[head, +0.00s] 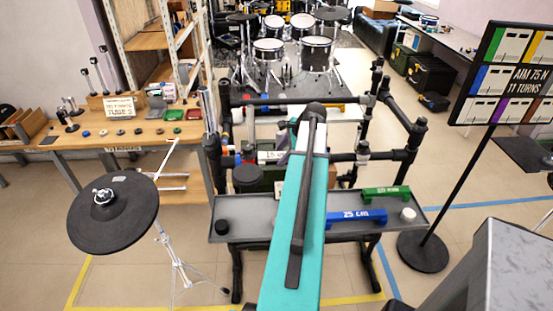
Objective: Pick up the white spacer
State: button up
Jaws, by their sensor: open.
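A small white cylinder, the white spacer (408,214), stands upright near the right end of a grey tray (259,210). It is to the right of a blue bar (357,217) marked 25 cm and just below the end of a green bar (386,193). My teal arm runs up the middle of the head view and covers part of the tray. I cannot make out my gripper's fingers; they do not show in this view. Nothing visible touches the spacer.
A black cylinder (221,227) stands at the tray's left end. A black frame of tubes rises behind the tray. A round black pad (125,225) is at the left, and a sign (515,75) on a stand is at the right. A workbench (135,134) holds small parts.

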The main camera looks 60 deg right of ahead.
aim_at(282, 155)
grip_shut()
jog(key=shift+r, duration=0.15)
dwell(0.4)
notch_tip(282, 155, up, 4)
jog(key=p, duration=0.3)
jog(key=shift+f, duration=0.25)
jog(key=s+a+b, duration=0.5)
jog(key=s+a, duration=0.3)
jog(key=s, duration=0.2)
jog(key=shift+s+r, duration=0.3)
jog(key=shift+s, duration=0.1)
jog(key=b, duration=0.5)
jog(key=shift+s+a+b, duration=0.1)
jog(key=shift+s+b, duration=0.2)
jog(key=shift+b, duration=0.05)
